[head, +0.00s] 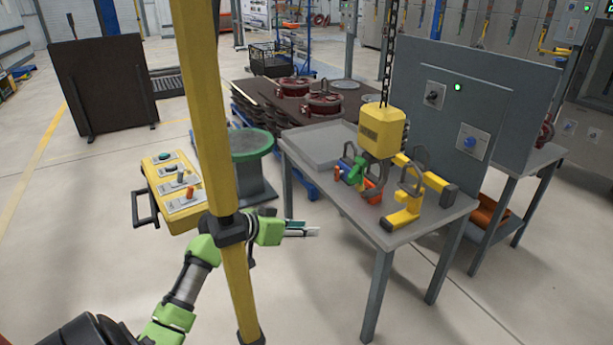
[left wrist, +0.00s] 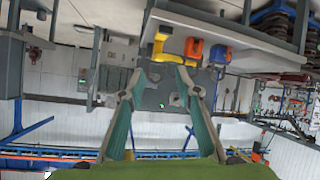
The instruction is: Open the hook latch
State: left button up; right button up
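A yellow hoist block (head: 383,131) hangs on a dark chain over the grey table (head: 330,185). The hook and its latch are hard to make out below it, among coloured lifting parts. These include a green piece (head: 356,171), an orange piece (head: 373,194) and a yellow clamp-like piece (head: 404,218). My left gripper (head: 314,231) is left of the table, apart from the block and the parts. In the left wrist view its two fingers (left wrist: 161,74) are spread with nothing between them. The yellow piece (left wrist: 157,48) and an orange piece (left wrist: 194,47) show beyond the fingertips. My right gripper is not in view.
A yellow pole (head: 208,110) stands upright close in front, crossing my left arm in the picture. A yellow control box (head: 173,190) is left of it. A green-topped stand (head: 248,145) is behind. A grey panel (head: 480,95) with switches rises behind the table.

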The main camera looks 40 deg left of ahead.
aim_at(349, 179)
pick_arm(q)
jog(key=s+d+r+m+t+h, duration=0.1)
jog(key=s+d+r+m, duration=0.1)
jog(key=r, duration=0.7)
jog(key=s+d+r+m+t+h, duration=0.1)
jog(key=d+r+m, duration=0.1)
jog(key=r, duration=0.8)
jog(key=shift+x, duration=5.65)
jog(key=shift+s+d+f+h, duration=0.1)
jog(key=shift+d+h, duration=0.05)
jog(key=shift+h, duration=0.25)
grip_shut()
